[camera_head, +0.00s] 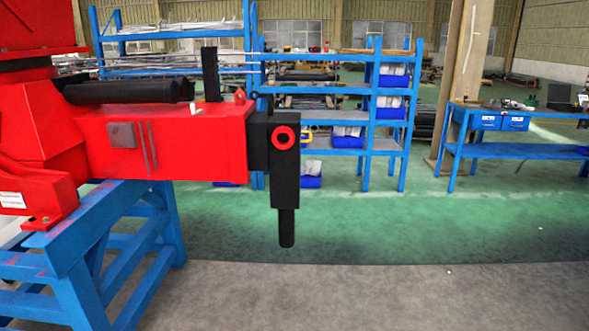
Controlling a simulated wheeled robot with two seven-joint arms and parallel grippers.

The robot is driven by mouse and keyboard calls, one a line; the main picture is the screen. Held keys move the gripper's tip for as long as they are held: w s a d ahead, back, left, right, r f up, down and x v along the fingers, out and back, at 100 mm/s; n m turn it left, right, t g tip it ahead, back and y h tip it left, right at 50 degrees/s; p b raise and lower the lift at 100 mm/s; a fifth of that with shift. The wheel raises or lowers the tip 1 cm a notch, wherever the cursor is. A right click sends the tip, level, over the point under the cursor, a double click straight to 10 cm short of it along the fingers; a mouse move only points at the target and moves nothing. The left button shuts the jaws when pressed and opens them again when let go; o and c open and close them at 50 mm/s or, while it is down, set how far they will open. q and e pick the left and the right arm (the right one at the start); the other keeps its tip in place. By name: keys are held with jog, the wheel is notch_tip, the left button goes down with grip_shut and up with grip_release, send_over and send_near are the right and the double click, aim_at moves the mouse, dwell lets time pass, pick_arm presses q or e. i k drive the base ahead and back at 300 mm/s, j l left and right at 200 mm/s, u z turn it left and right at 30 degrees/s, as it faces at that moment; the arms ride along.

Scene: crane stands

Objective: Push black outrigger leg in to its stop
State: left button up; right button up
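The black outrigger leg (285,178) stands upright at the right end of the red crane beam (185,145). A red ring (284,137) sits on its upper part. A narrower black rod (287,228) points down from its lower end and hangs free above the floor. A black block (259,140) joins the leg to the beam, and I cannot tell how far the leg is drawn out. Neither of my grippers is in view.
A blue stand (75,255) carries the red crane base at the left. Blue shelves (385,140) with bins and a blue workbench (520,152) stand farther back. The floor (400,290) in front and to the right of the leg is clear.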

aim_at(274, 141)
jog(key=i+l+u, duration=0.4)
jog(key=i+l, duration=1.1)
jog(key=l, duration=0.2)
